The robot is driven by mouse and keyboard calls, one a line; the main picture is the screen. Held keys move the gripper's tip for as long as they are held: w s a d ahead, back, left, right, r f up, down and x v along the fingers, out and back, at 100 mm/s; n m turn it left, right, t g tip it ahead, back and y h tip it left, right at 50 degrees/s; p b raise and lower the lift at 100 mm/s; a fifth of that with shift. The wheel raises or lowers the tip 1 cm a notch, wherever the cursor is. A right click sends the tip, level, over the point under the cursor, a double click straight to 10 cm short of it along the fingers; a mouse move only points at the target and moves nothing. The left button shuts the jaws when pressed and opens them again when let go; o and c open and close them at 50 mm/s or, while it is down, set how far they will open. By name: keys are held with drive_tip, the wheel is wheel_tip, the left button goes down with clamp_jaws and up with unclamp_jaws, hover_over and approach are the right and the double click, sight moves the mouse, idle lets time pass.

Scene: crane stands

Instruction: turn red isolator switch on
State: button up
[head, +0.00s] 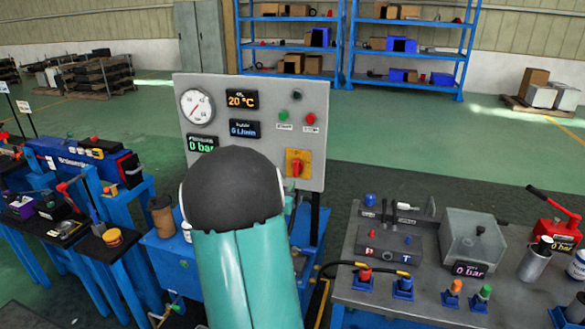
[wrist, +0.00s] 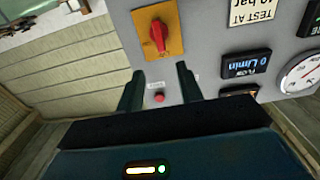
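The red isolator switch (head: 297,167) is a red rotary handle on a yellow-orange plate (head: 291,155) at the lower right of the grey control panel (head: 255,98). In the head view its handle looks roughly upright. The wrist view shows the red handle (wrist: 158,36) on its plate (wrist: 174,14), beyond my fingertips. My gripper (wrist: 158,86) is open and empty, with its two dark fingers apart, facing the panel just short of the switch. A small red button (wrist: 159,98) shows between the fingers. In the head view my arm hides the gripper.
The panel also carries a pressure gauge (head: 197,107), digital displays (head: 243,99), a green button (head: 283,115) and a red button (head: 310,119). A workbench (head: 400,306) with valves and a red hand pump (head: 556,222) stands at right. Blue benches with tools stand at left.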

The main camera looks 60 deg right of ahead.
sight(295, 166)
drive_tip(key=d, duration=0.4)
drive_tip(key=w+d, duration=0.1)
drive_tip(key=d, duration=0.2)
drive_tip(key=w+d, duration=0.1)
drive_tip(key=d, duration=0.3)
drive_tip(key=shift+d, duration=0.35)
drive_tip(key=shift+c, duration=0.3)
clamp_jaws()
